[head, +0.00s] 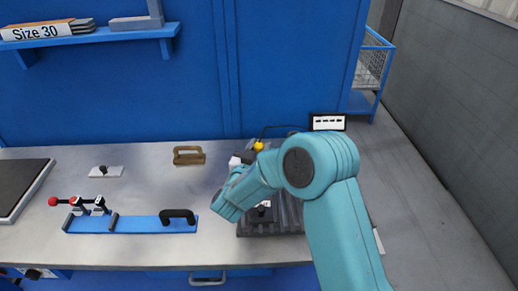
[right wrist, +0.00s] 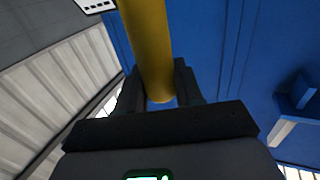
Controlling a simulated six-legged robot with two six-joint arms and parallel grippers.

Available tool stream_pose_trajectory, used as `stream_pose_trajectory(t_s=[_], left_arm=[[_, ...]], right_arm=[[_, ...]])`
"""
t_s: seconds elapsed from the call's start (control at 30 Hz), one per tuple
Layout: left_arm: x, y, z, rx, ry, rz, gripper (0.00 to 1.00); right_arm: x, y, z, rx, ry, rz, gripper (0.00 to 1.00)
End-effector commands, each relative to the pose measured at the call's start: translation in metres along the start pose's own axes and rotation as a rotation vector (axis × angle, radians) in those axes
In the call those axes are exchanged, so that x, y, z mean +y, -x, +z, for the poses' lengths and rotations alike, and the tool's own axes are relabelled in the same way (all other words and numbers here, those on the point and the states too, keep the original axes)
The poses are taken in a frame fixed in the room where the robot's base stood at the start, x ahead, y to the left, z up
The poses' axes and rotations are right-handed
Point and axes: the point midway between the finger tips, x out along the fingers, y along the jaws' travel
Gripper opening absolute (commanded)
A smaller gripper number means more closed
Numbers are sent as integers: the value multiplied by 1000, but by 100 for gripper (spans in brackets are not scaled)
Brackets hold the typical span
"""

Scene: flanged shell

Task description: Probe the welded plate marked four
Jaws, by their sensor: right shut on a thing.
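My right gripper shows in the right wrist view (right wrist: 160,95), its dark fingers shut around a yellow rod-like thing (right wrist: 147,45). In the head view my right arm hides most of that gripper; a small orange-yellow round end (head: 258,146) shows just beyond the arm. A dark grey ribbed block (head: 285,218) lies on the bench below and beside my arm, with a small white tag (head: 265,204) near its front. My arm covers much of it, and I cannot read a number four on any plate. My left gripper is not in view.
A small display showing dashes (head: 327,122) stands behind my right arm. On the bench (head: 145,252) are a blue bar with a black handle (head: 140,223), a brown handle-shaped piece (head: 188,155), a white plate (head: 106,171) and a dark slab (head: 20,185). A shelf (head: 95,35) hangs above.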

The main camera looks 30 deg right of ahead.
Motion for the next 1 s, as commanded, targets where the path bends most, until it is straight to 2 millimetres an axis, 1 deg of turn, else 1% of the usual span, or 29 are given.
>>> stream_pose_trajectory(t_s=[0.03, 0.1, 0.7, 1.0], left_arm=[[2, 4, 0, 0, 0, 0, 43], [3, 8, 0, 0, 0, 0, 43], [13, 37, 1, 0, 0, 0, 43], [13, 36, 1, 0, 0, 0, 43]], right_arm=[[0, 0, -7, 1, -1, 0, 0], [0, 0, -13, 1, -2, 0, 0], [0, 0, -66, 2, -1, -1, 0], [0, 0, -66, 1, 0, 0, 0]])
